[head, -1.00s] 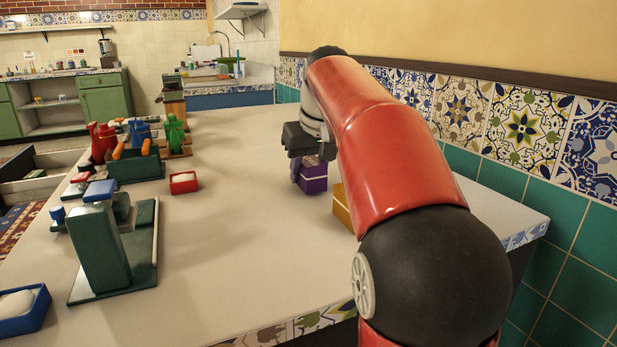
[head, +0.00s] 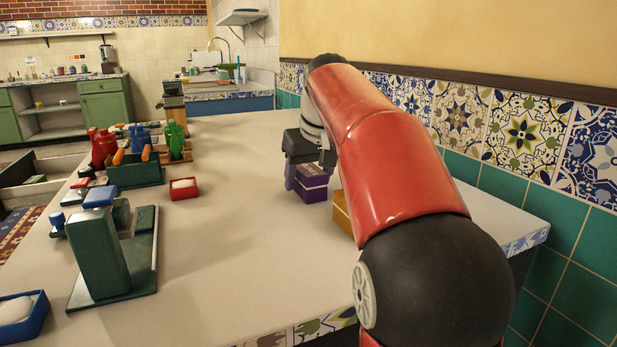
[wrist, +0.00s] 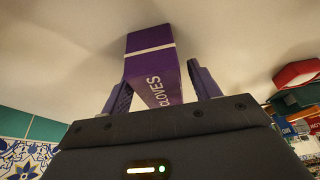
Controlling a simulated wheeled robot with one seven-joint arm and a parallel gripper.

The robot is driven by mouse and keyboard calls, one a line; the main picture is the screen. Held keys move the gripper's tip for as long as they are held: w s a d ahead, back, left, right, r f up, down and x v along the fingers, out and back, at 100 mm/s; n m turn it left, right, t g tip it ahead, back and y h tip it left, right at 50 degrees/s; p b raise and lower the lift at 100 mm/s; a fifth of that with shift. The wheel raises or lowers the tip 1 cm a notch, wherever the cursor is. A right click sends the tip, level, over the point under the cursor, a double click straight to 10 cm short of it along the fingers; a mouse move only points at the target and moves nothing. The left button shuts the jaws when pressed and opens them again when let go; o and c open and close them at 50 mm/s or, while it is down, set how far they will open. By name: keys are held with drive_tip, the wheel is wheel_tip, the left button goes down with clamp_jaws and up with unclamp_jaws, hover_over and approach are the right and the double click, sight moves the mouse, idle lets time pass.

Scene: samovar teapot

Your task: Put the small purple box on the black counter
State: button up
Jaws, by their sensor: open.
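The small purple box (head: 312,183) stands on the light countertop (head: 240,240), beside the tiled wall. In the wrist view the purple box (wrist: 153,66) has a white line and the word "CLOVES". My gripper (head: 305,172) is down at the box. In the wrist view its two purple fingers (wrist: 160,85) are apart, one on each side of the box, with a visible gap on the right; contact on the left is hard to tell. I cannot pick out a black counter.
A yellow-brown box (head: 342,210) stands close to the purple box, partly hidden by my arm. A red dish (head: 183,188), a green stand (head: 145,255) and a blue dish (head: 22,315) are at left. The middle of the countertop is clear.

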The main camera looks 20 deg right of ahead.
drive_tip(key=p+v, duration=0.3)
drive_tip(key=v, duration=0.8)
drive_tip(key=shift+s+r, duration=0.2)
drive_tip(key=shift+r, duration=0.1)
